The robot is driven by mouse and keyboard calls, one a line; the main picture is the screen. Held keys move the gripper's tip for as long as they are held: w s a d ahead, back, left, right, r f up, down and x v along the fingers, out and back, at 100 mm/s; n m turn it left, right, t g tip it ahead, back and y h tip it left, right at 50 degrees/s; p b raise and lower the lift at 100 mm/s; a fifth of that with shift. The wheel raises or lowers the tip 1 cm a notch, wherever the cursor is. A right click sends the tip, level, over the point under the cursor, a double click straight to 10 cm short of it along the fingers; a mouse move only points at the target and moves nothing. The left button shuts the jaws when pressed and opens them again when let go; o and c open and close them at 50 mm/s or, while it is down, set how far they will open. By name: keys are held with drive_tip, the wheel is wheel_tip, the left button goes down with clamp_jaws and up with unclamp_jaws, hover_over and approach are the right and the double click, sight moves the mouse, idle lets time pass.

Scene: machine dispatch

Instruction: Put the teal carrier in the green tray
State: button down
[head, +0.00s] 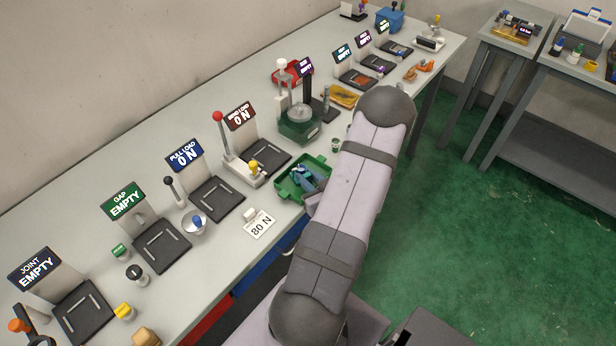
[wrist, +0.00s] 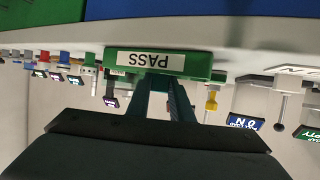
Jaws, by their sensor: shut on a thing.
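The green tray (head: 288,190) sits near the front edge of the bench, partly behind my arm in the head view. In the wrist view, which is upside down, its wall (wrist: 200,65) carries a PASS label. The teal carrier (head: 300,171) shows as a small blue-teal shape within the tray outline. My gripper (wrist: 165,88) is shut on it and reaches to the tray. The fingers and carrier overlap in dark teal tones, so the exact grip is hard to see. I cannot tell whether the carrier touches the tray floor.
A press with a red-knobbed lever (head: 228,150) stands left of the tray, and a green-based gauge stand (head: 300,125) is behind it. An 80 N card (head: 259,224) lies to the front left. Several display stations line the bench.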

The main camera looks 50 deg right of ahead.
drive_tip(key=shift+f, duration=0.1)
drive_tip(key=shift+f, duration=0.15)
drive_tip(key=c, duration=1.5)
unclamp_jaws()
drive_tip(key=shift+c, duration=0.2)
